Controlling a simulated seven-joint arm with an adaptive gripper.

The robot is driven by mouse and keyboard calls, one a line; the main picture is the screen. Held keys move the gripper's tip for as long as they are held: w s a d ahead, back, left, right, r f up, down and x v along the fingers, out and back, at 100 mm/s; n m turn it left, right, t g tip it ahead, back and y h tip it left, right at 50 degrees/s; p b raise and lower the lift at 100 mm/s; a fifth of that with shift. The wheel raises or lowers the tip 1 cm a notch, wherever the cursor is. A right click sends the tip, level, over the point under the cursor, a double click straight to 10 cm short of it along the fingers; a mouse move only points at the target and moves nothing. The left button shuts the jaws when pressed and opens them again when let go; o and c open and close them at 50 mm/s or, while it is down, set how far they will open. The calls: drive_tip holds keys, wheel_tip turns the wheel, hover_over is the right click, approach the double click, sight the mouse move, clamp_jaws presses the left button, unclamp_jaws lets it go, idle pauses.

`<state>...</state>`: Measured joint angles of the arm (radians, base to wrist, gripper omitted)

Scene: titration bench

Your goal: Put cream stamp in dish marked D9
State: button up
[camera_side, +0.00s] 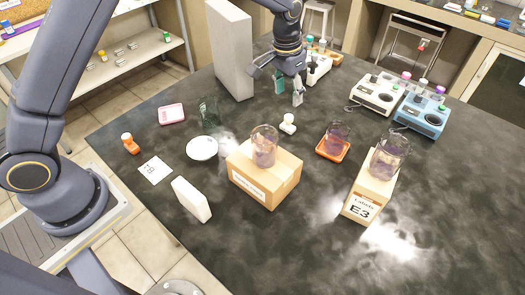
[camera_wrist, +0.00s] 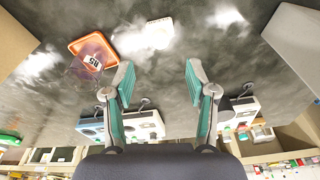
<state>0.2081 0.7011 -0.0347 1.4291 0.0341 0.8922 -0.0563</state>
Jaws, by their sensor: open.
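A small cream stamp (camera_side: 288,123) stands on the dark bench in the side view, below my gripper (camera_side: 298,97) in the picture. My gripper is open and points down. Its two teal-padded fingers (camera_wrist: 160,88) are apart in the wrist view, with nothing between them. A white dish (camera_side: 202,148), a pink dish (camera_side: 171,114) and an orange dish (camera_side: 333,154) lie on the bench. I cannot read D9 on any of them. The orange dish also shows in the wrist view (camera_wrist: 78,46).
Beakers stand on the cardboard box (camera_side: 275,188), the E3 box (camera_side: 361,205) and the orange dish. A green glass (camera_side: 208,110) and grey block (camera_side: 232,50) stand left of my gripper. A blue stirrer (camera_side: 422,115) is at right.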

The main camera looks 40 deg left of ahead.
sight(289, 116)
drive_tip(key=f, duration=0.6)
drive_tip(key=w+f, duration=0.1)
drive_tip(key=f, duration=0.3)
drive_tip(key=shift+w+d, duration=0.1)
drive_tip(key=shift+c, duration=0.3)
clamp_jaws()
